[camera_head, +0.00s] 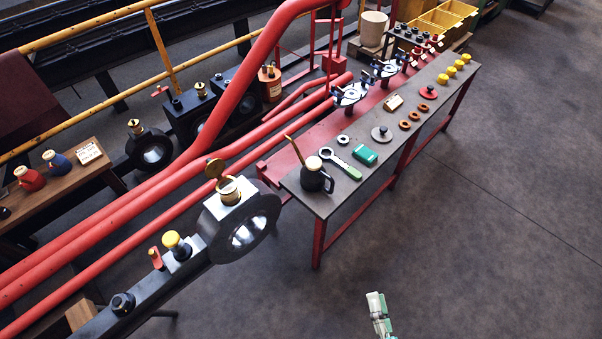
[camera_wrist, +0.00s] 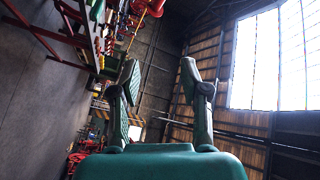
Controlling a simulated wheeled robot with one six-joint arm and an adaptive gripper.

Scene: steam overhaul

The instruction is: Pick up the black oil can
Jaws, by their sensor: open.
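The black oil can (camera_head: 316,180) stands upright near the left end of a grey-topped bench (camera_head: 345,192) in the head view. It has a pale cap and a brass spout slanting up to the left. My gripper (camera_head: 376,301) shows at the bottom of the head view, over the floor, well apart from the can. In the wrist view my gripper (camera_wrist: 160,85) has its two green-and-black fingers spread apart with nothing between them. The wrist camera looks toward a wall and a bright window; the can cannot be made out there.
Red pipes and a machine with a large steel ring (camera_head: 262,225) stand left of the bench. Open floor (camera_head: 480,240) lies to the right.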

